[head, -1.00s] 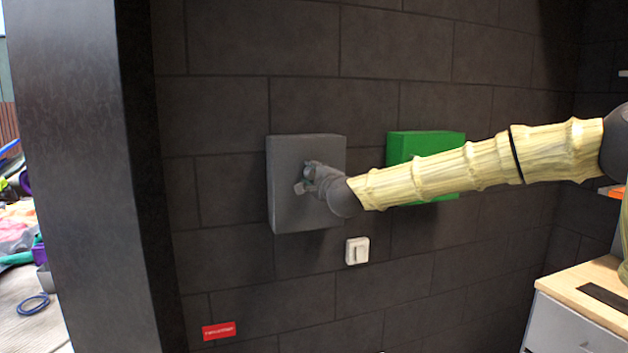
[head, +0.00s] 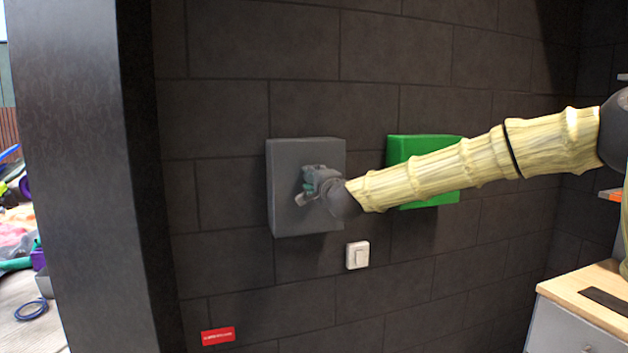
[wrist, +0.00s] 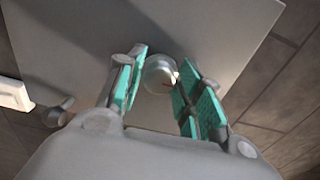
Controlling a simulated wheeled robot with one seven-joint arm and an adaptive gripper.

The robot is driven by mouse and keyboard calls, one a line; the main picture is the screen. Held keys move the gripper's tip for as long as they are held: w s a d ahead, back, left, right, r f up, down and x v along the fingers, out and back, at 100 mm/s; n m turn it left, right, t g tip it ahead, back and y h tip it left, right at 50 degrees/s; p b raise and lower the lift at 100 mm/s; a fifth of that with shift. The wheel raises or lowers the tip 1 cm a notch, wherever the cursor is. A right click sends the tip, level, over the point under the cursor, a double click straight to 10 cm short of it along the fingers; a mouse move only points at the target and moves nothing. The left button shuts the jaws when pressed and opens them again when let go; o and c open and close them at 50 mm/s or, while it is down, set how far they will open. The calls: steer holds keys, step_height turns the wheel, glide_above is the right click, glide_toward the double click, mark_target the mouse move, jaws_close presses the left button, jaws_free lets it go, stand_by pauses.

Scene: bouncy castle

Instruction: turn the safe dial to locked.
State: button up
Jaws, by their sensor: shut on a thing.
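The grey safe (head: 290,215) is a flat-fronted box on the dark block wall, left of centre in the head view. In the wrist view its grey face (wrist: 215,30) fills the upper middle. In the head view my gripper (head: 308,186) is at the safe's front and hides the dial.
A green box (head: 408,148) hangs on the wall right of the safe, partly behind my arm. A white switch (head: 357,255) is below, and it shows at the wrist view's left (wrist: 12,94). A red label (head: 218,336) is low on the wall. A wooden-topped cabinet (head: 590,282) stands at right.

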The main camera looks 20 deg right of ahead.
steer(key=o, duration=1)
steer(key=shift+a, duration=0.1)
steer(key=shift+o, duration=0.2)
steer(key=s, duration=1.2)
steer(key=shift+d, duration=0.25)
